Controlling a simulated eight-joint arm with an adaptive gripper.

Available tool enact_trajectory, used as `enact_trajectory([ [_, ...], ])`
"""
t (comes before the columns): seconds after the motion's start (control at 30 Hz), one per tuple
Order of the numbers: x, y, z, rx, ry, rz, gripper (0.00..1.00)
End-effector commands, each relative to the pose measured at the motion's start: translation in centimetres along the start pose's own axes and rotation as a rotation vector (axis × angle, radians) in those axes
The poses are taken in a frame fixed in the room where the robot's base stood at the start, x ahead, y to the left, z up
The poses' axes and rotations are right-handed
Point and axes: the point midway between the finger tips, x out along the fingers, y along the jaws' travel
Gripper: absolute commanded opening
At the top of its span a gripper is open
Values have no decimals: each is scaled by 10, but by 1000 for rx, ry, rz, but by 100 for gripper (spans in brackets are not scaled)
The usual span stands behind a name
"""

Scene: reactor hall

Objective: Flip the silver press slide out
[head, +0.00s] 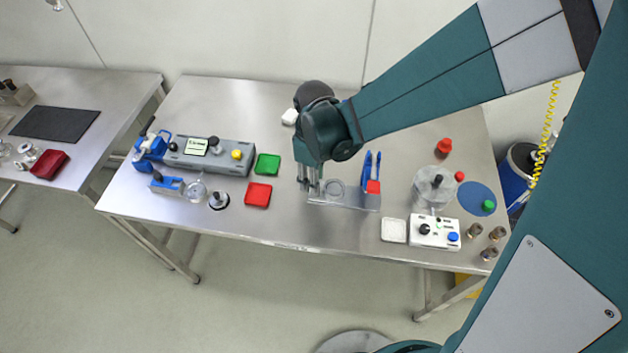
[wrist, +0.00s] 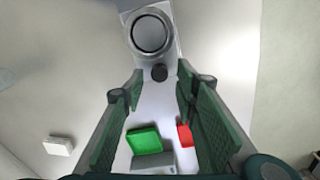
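The silver press (head: 345,203) is a flat metal plate at the front middle of the table, with a round ring on it and an upright blue part (head: 367,163) with a red piece at its right end. In the wrist view a grey plate with a ring (wrist: 133,35), which looks like the slide, lies ahead of my gripper, with a dark knob (wrist: 159,73) at its near end. My gripper (head: 309,187) points down at the left end of the press. In the wrist view my gripper (wrist: 160,78) is open, with the knob between its fingertips and gaps visible on both sides.
A green tray (head: 267,164) and a red tray (head: 258,194) lie left of the press, beside a grey control box (head: 210,155). To the right stand a clear jar (head: 433,190), a white dish (head: 394,230) and a white button box (head: 435,232). The front table edge is close.

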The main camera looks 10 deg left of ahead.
Motion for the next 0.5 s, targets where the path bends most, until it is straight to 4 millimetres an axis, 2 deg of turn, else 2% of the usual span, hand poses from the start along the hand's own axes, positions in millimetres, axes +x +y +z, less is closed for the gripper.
enact_trajectory([
  [0.5,-55,-1,0,0,0,0,30],
])
